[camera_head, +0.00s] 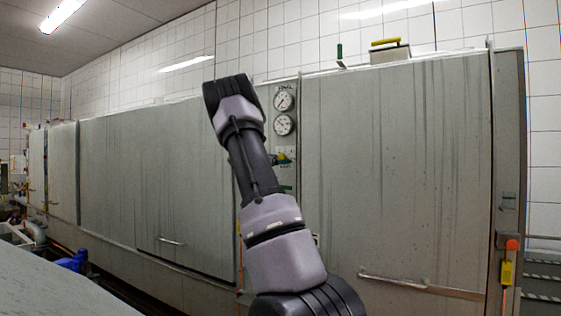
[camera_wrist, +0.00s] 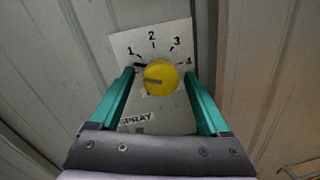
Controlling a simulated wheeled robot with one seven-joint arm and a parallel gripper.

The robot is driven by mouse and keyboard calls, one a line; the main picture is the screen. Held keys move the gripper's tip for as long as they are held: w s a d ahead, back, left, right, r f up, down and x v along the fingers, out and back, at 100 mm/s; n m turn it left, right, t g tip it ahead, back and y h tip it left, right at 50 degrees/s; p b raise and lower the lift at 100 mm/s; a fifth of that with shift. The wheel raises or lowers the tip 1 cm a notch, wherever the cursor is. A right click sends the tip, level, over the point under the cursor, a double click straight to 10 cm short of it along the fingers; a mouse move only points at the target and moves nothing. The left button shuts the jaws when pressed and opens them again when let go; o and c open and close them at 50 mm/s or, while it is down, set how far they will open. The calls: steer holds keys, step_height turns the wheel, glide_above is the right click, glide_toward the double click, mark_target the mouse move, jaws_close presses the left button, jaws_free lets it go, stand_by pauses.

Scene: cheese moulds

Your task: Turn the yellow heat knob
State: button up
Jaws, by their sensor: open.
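The yellow heat knob (camera_wrist: 161,77) sits on a pale dial plate (camera_wrist: 122,42) marked 1 to 4, in the middle of the wrist view. A dark line on its face lies nearly level, on the left half. My gripper (camera_wrist: 159,73) is open, with one teal finger on each side of the knob. The left fingertip is close to the knob's left edge; I cannot tell whether it touches. The right fingertip stands a little apart. A label under the knob is mostly hidden. In the head view my arm covers much of this spot.
A "SPRAY" label (camera_wrist: 136,119) is lower on the plate. Two round gauges (camera_head: 284,112) sit on the narrow panel between large grey doors (camera_head: 395,170). A door handle (camera_head: 395,281) juts out at lower right. An orange-red button (camera_head: 512,244) is at the far right.

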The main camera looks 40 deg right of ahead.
steer(key=shift+w+d, duration=0.1)
steer(key=shift+d, duration=0.2)
jaws_close()
